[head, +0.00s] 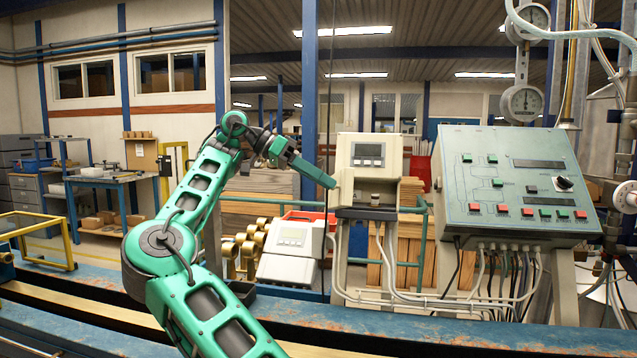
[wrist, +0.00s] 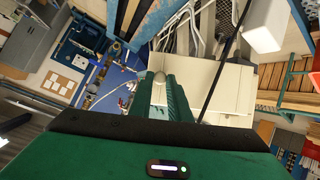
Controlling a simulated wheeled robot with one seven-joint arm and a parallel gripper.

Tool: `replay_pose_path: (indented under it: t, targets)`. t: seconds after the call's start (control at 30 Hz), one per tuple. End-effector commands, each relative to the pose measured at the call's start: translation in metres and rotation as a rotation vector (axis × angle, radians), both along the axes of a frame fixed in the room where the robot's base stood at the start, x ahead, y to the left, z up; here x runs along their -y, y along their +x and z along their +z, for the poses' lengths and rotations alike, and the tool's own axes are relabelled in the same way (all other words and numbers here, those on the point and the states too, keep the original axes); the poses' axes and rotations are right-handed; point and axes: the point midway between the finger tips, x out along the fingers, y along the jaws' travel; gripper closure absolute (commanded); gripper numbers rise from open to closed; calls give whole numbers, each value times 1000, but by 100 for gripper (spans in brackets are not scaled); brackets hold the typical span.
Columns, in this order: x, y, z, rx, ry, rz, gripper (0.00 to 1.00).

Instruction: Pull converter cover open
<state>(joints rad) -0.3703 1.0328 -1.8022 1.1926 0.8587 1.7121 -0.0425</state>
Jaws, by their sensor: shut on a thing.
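The converter (head: 399,176) is a beige box with a grey display, mounted upright left of the sloped control panel. A beige flap at its left edge, which looks like its cover (head: 345,188), stands beside a recess with small parts below the display. My gripper (head: 333,184) reaches it from the left, its tips at the flap's edge. In the wrist view, the green fingers (wrist: 168,92) are closed around a small pale piece (wrist: 158,88), with a beige surface (wrist: 228,90) just right of them. The exact grip is partly hidden by the fingers.
A sloped control panel (head: 515,150) with red and green buttons stands to the right. Grey cables (head: 400,295) hang below the converter. A white meter box (head: 288,262) and brass fittings (head: 240,252) sit lower left. A blue bench edge (head: 400,330) runs across the front.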

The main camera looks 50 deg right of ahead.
Motion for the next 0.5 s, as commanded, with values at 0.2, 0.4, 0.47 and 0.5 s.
replay_pose_path:
  t: [0.2,0.4,0.47,0.5]
  targets:
    - [-7,7,1,-8,-3,19,100]
    - [-10,8,0,-7,-3,22,64]
    - [-10,7,0,-6,-2,22,64]
    - [-10,7,0,-6,-2,21,64]
